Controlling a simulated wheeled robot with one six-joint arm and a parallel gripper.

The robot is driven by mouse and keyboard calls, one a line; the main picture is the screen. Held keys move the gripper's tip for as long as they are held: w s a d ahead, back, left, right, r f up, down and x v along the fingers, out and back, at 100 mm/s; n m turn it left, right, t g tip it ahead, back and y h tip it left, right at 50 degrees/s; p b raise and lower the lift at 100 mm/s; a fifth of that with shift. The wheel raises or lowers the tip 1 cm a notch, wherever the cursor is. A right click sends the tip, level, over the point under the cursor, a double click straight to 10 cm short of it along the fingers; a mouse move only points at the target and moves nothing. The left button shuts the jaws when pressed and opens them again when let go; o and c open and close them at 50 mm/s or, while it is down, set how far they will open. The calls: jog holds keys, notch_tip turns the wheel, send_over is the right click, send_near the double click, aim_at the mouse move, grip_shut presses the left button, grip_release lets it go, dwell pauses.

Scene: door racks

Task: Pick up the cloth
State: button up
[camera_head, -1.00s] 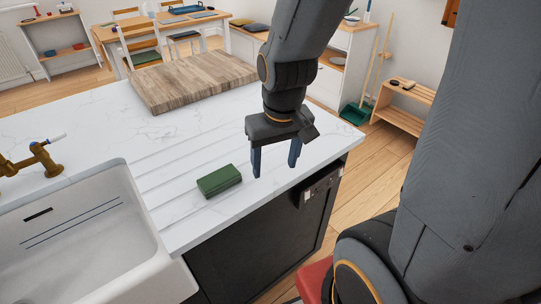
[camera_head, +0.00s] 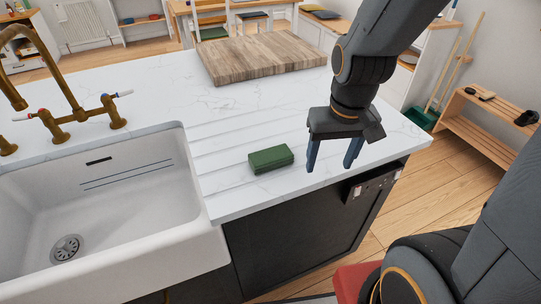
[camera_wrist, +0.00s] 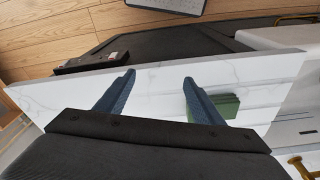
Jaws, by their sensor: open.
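The cloth (camera_head: 271,158) is a small folded dark green block lying on the grooved part of the white worktop, to the right of the sink. My gripper (camera_head: 333,168) is open and empty, pointing down to the right of the cloth and apart from it. In the wrist view the cloth (camera_wrist: 222,106) shows to the right of my gripper (camera_wrist: 159,80), partly hidden behind the right finger. Bare white worktop and its front edge show between the fingers.
A white sink (camera_head: 205,238) with a brass tap (camera_head: 60,128) is at the left. A thick wooden board (camera_head: 262,55) lies behind the cloth. The worktop (camera_head: 150,100) is clear around the cloth. A dark cabinet front drops below the worktop edge.

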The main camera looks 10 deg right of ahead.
aim_at(271, 154)
jog(key=shift+o, duration=0.5)
